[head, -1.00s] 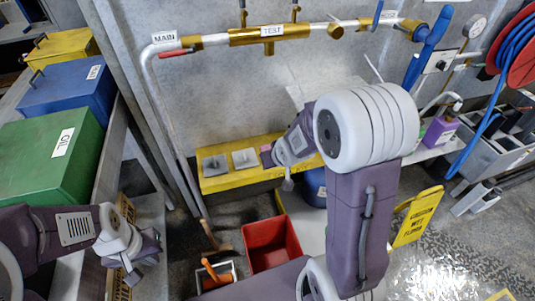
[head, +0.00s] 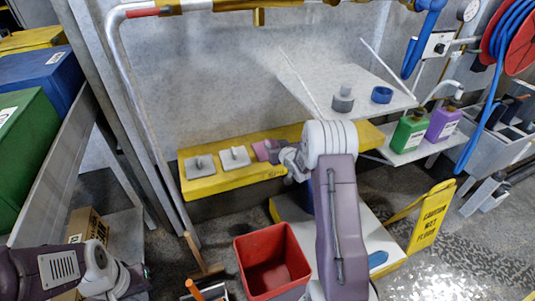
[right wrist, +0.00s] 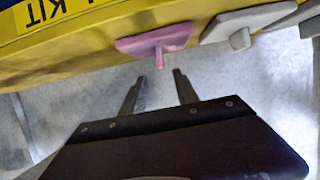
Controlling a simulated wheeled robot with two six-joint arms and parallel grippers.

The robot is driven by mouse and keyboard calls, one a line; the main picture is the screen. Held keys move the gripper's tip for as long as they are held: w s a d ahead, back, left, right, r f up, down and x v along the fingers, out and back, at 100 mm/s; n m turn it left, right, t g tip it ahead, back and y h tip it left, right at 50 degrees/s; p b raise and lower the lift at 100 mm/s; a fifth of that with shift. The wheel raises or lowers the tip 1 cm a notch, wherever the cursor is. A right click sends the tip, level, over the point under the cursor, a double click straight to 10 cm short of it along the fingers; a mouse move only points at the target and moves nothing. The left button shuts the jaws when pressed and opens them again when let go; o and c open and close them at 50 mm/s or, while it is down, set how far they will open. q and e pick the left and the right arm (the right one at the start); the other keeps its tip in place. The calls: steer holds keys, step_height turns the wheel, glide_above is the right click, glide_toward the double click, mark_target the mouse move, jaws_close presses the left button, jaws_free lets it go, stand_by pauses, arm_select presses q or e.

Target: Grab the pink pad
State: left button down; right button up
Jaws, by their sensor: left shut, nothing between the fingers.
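The pink pad (head: 261,151) lies on the yellow shelf, right of two grey pads. In the right wrist view the pink pad (right wrist: 155,41) shows a pink peg sticking out towards my right gripper (right wrist: 161,79). That gripper is open and empty; its two fingers point at the pad, and the peg appears lined up between them, just beyond their tips. In the head view my right gripper partly covers the pink pad. My left gripper (head: 132,285) is shut and empty at the lower left, away from the shelf.
The yellow shelf (head: 200,190) holds a grey pad (head: 200,166) and a paler pad (head: 235,157). A red bin (head: 270,262) stands on the floor below. A yellow wet-floor sign (head: 428,220) stands at right. A grey shelf (head: 320,85) hangs above.

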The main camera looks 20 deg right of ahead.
mark_target(261, 153)
steer(key=shift+x, duration=0.75)
steer(key=shift+w+f, duration=0.1)
steer(key=shift+f, duration=0.15)
steer(key=x, duration=0.1)
steer(key=b+x, duration=0.1)
steer(key=x, duration=0.1)
steer(key=b+x, duration=0.1)
steer(key=shift+a+f, duration=0.25)
steer(key=shift+f, duration=0.05)
steer(key=shift+w, duration=0.3)
jaws_close()
